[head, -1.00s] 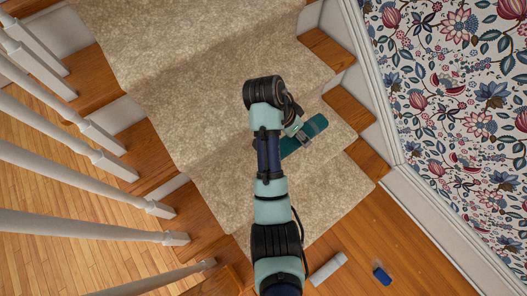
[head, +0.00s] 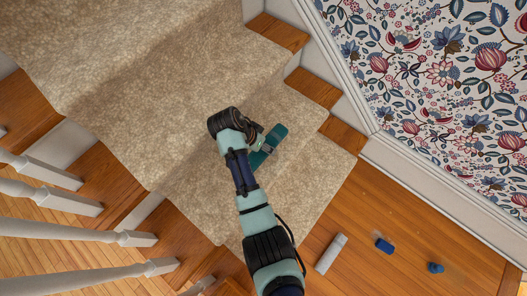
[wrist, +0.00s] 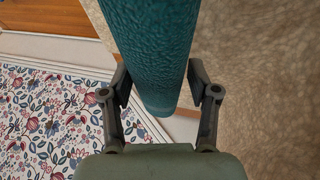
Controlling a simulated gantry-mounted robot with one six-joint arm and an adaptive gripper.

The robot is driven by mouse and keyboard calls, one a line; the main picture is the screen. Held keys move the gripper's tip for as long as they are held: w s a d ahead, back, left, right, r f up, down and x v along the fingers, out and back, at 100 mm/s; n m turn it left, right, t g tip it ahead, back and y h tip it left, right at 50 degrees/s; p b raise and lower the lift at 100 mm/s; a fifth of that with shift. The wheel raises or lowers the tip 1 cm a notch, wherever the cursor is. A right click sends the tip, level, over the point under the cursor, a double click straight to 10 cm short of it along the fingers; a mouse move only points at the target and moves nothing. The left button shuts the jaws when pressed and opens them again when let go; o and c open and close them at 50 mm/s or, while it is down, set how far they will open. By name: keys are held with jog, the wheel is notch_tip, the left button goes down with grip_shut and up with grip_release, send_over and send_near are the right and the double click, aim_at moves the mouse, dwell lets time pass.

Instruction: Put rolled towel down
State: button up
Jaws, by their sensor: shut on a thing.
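The rolled towel (head: 269,145) is a teal roll over the carpeted stairs in the head view. It fills the upper middle of the wrist view (wrist: 150,50). My gripper (head: 258,147) is shut on the towel, with one finger on each side of it in the wrist view (wrist: 160,88). My arm hides part of the towel's lower left side in the head view. I cannot tell whether the towel touches the carpet (head: 130,80) below it.
A pale grey cylinder (head: 331,253), a blue block (head: 384,245) and a small blue object (head: 436,267) lie on the wooden floor (head: 400,215) at the lower right. White balusters (head: 60,225) stand at the left. A wall with floral wallpaper (head: 440,80) bounds the right.

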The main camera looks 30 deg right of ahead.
notch_tip(320, 180, down, 4)
jog(key=shift+f+b, duration=0.15)
jog(key=shift+b, duration=0.7)
jog(key=o, duration=1.2)
jog(key=p+v, duration=0.4)
jog(key=v, duration=0.8)
